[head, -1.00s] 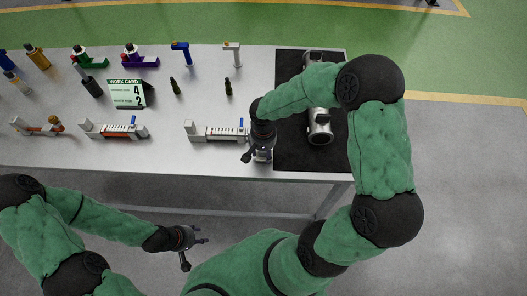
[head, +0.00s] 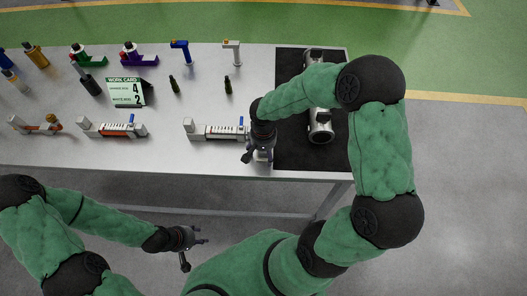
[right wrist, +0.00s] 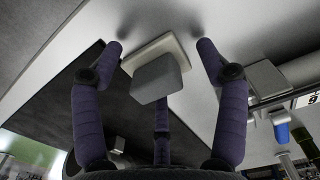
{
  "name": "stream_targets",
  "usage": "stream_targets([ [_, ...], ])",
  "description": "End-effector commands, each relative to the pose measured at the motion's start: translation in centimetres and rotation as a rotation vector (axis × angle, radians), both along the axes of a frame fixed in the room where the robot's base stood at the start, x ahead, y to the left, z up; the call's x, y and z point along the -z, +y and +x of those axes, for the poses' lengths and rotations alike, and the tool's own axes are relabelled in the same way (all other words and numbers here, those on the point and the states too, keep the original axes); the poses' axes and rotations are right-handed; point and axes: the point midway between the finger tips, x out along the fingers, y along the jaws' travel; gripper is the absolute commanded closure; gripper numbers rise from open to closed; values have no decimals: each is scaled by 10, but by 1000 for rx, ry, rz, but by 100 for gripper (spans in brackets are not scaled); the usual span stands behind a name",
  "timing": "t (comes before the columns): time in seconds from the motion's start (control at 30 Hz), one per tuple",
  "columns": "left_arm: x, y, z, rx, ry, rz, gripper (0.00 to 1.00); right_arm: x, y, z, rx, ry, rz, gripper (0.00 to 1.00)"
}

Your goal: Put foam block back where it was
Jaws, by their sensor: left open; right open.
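A dark grey block (right wrist: 160,80), which looks like the foam block, stands on a pale square base (right wrist: 155,52) on the metal tabletop in the right wrist view. My right gripper (right wrist: 160,62) is open, with its fingers spread around the block. The side fingers show gaps to it; whether the middle finger touches it cannot be told. In the head view, my right gripper (head: 257,157) is low over the bench's front edge, beside the black mat, and largely hides the block. My left gripper (head: 198,239) is open and empty in front of the bench.
The black mat (head: 290,160) carries a silver cylindrical part (head: 320,128). A grey gauge-like fixture (head: 215,131) with a blue lever stands just left of my right gripper. A work card (head: 126,93), small bottles and coloured holders stand farther left and back.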

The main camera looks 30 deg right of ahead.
Motion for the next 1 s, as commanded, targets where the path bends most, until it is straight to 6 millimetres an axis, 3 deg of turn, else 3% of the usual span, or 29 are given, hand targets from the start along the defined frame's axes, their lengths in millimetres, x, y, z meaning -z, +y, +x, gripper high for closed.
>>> stream_targets([
  [0.27,-18,0,0,0,0,0,55,-17,0,0,0,0,0,26],
  [0.7,-34,0,0,0,0,0,55,-106,0,1,0,-4,0,26],
  [1.0,-38,0,0,0,0,0,55,-131,0,0,0,-1,0,26],
])
